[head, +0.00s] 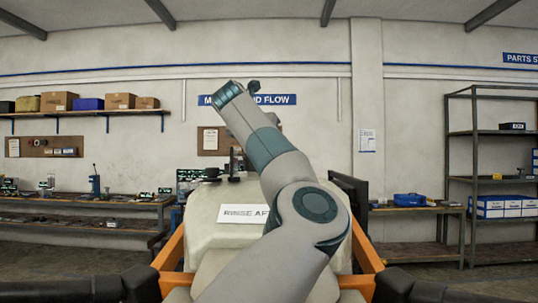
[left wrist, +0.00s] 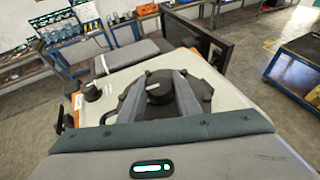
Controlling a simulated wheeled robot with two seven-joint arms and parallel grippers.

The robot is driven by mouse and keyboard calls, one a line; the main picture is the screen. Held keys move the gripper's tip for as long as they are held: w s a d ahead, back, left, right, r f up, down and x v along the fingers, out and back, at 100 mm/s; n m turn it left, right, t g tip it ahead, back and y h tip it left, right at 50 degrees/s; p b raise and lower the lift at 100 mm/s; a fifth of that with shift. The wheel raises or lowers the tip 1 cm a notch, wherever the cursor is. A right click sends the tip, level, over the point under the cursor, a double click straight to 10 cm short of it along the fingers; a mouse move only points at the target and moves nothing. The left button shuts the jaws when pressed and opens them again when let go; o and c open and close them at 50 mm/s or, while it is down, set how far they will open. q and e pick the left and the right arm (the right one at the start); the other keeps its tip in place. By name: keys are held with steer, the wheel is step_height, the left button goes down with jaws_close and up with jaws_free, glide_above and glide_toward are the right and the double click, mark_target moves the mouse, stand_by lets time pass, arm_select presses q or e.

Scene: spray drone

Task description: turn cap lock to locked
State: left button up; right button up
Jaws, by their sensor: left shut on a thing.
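The spray drone's pale tank (head: 200,245) stands in front of me, partly hidden by my left arm. In the left wrist view, a large black round cap (left wrist: 203,88) with lugs sits on the tank top. At its middle is a black knob (left wrist: 158,92) with a short white mark, lying roughly across the picture. My left gripper (left wrist: 159,84) has its two grey fingers on either side of this knob and is shut on it. In the head view the gripper fingers are hidden beyond my arm. My right gripper is in neither view.
A smaller black knob with a white mark (left wrist: 92,92) stands left of the cap. A white label (head: 240,214) lies on the tank front. Orange frame bars (head: 367,247) flank the tank. Workbenches (head: 80,210) and shelving (head: 497,170) stand farther back.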

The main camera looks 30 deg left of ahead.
arm_select(q)
steer(key=m+h+b, duration=0.1)
steer(key=m+h, duration=0.1)
steer(key=shift+a+h, duration=0.1)
steer(key=shift+h, duration=0.2)
steer(key=shift+m+h+b, duration=0.4)
steer(key=shift+m+h, duration=0.6)
steer(key=shift+h, duration=0.1)
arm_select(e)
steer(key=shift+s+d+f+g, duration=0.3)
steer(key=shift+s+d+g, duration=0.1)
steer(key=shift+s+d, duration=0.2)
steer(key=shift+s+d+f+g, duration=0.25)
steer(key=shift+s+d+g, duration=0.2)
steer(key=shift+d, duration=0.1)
arm_select(q)
steer(key=o, duration=1.1)
steer(key=shift+c, duration=0.2)
steer(key=shift+s, duration=0.15)
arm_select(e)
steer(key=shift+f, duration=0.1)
